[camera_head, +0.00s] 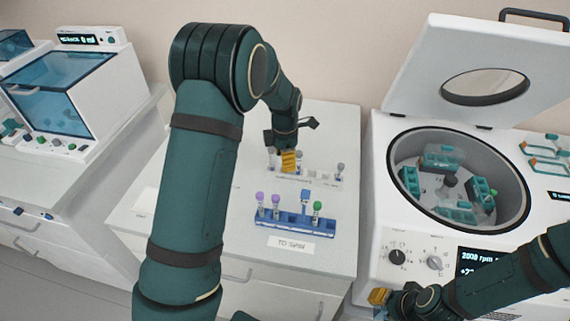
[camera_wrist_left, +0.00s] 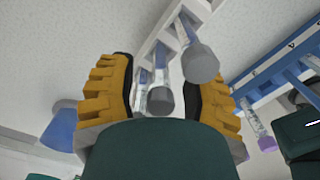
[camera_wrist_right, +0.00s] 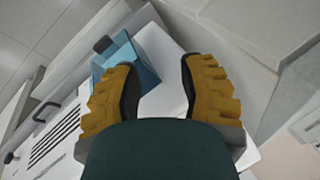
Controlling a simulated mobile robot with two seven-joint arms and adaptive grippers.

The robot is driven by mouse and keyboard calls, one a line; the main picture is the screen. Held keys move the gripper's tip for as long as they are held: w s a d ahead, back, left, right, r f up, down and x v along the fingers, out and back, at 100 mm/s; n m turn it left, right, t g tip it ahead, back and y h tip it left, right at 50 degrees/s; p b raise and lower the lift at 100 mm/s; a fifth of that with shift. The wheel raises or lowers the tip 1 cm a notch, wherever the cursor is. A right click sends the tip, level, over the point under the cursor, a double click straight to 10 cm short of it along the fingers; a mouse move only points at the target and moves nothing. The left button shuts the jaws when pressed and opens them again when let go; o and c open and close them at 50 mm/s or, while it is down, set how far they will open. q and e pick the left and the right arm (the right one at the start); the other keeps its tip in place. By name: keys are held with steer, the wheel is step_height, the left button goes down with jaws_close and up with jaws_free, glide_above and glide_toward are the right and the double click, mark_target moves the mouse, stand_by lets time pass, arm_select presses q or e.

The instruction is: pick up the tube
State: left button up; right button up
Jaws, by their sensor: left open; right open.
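Several tubes stand in a white rack (camera_head: 325,180) on the middle bench; a grey-capped one (camera_head: 340,169) is at its right end. My left gripper (camera_head: 289,161) is over the rack's left part. In the left wrist view, its open yellow fingers (camera_wrist_left: 163,80) have a grey-capped tube (camera_wrist_left: 160,99) between them, not visibly gripped. A second grey-capped tube (camera_wrist_left: 200,64) is close to the right finger. A blue rack (camera_head: 285,218) in front holds purple- and green-capped tubes. My right gripper (camera_head: 379,297) is open and empty, low in front of the centrifuge.
An open centrifuge (camera_head: 400,150) with teal holders in its bowl stands to the right, its lid (camera_head: 470,45) raised. A labelled card (camera_head: 290,244) lies before the blue rack. A machine with a blue window (camera_head: 65,95) is at left. The bench's right side is clear.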

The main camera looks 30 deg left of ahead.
arm_select(q)
jaws_close()
steer(key=shift+r, duration=0.1)
step_height(320, 180, up, 10)
steer(key=shift+p, duration=0.65)
steer(key=shift+r, duration=0.1)
step_height(320, 180, up, 4)
steer(key=p, duration=0.4)
stand_by(0.4)
